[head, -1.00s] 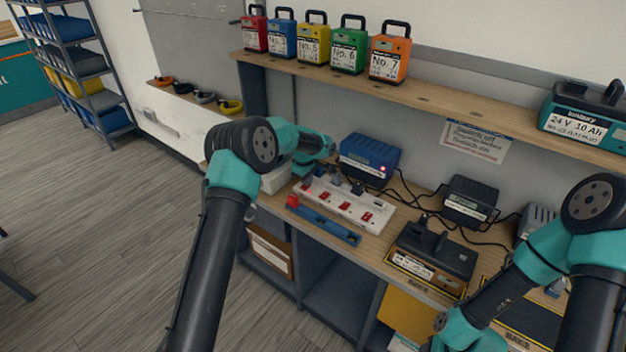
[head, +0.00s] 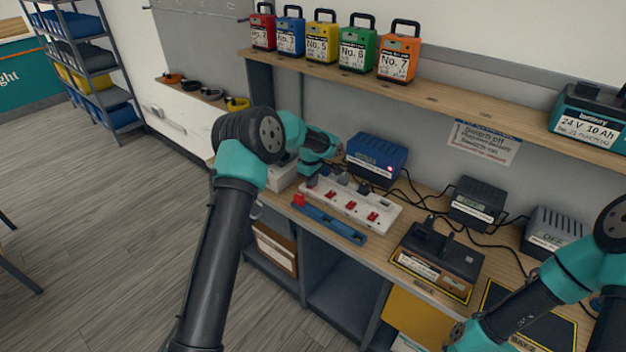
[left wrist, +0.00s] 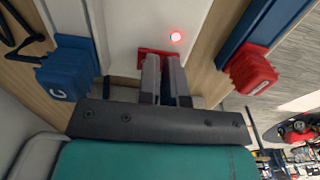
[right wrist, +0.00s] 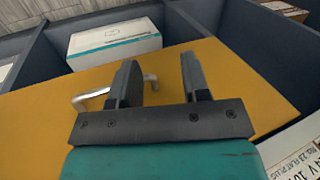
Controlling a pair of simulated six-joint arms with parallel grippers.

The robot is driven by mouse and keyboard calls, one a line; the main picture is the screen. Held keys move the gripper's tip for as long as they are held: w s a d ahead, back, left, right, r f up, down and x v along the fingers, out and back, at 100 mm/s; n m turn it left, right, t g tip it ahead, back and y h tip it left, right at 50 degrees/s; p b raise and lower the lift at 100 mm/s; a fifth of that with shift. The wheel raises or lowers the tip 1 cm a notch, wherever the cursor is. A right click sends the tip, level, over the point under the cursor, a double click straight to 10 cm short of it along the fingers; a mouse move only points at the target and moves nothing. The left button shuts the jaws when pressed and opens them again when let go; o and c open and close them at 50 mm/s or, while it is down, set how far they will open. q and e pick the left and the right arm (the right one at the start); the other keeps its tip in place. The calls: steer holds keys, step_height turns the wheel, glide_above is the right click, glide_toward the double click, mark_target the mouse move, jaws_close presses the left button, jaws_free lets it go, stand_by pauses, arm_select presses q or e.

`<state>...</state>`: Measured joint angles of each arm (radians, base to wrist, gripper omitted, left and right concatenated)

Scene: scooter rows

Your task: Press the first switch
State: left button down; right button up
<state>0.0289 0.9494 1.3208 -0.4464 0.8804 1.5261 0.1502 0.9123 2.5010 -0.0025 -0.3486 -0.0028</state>
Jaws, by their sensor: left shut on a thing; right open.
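The white power strip (head: 378,222) with red switches lies on the bench; it also shows in the left wrist view (left wrist: 122,30). My left gripper (head: 312,181) is over its far left end. In the left wrist view the left gripper (left wrist: 165,62) has its fingers close together at the red switch (left wrist: 146,52), shut on it; the fingers hide most of the switch. A red light (left wrist: 176,37) glows on the strip just beyond the fingertips. My right gripper (right wrist: 155,80) is open and empty, above a yellow panel (right wrist: 215,85) with a metal handle.
A blue bar (head: 335,225) with a red block (head: 299,199) at its end lies in front of the strip. A blue plug (left wrist: 68,75) is beside my left fingers. A blue charger (head: 376,155) stands behind the strip. Black cables and grey chargers (head: 477,203) are farther right.

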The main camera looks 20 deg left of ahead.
arm_select(q)
steer(key=shift+s+f, duration=0.3)
step_height(320, 180, up, 15)
steer(key=shift+f, duration=0.2)
stand_by(0.4)
steer(key=shift+a, duration=0.15)
steer(key=shift+t, duration=0.5)
steer(key=f, duration=0.4)
steer(key=w+f, duration=0.1)
steer(key=f, duration=0.8)
steer(key=shift+w+d+f, duration=0.2)
steer(key=shift+w+f, duration=0.15)
steer(key=shift+f, duration=0.05)
steer(key=shift+a, duration=0.15)
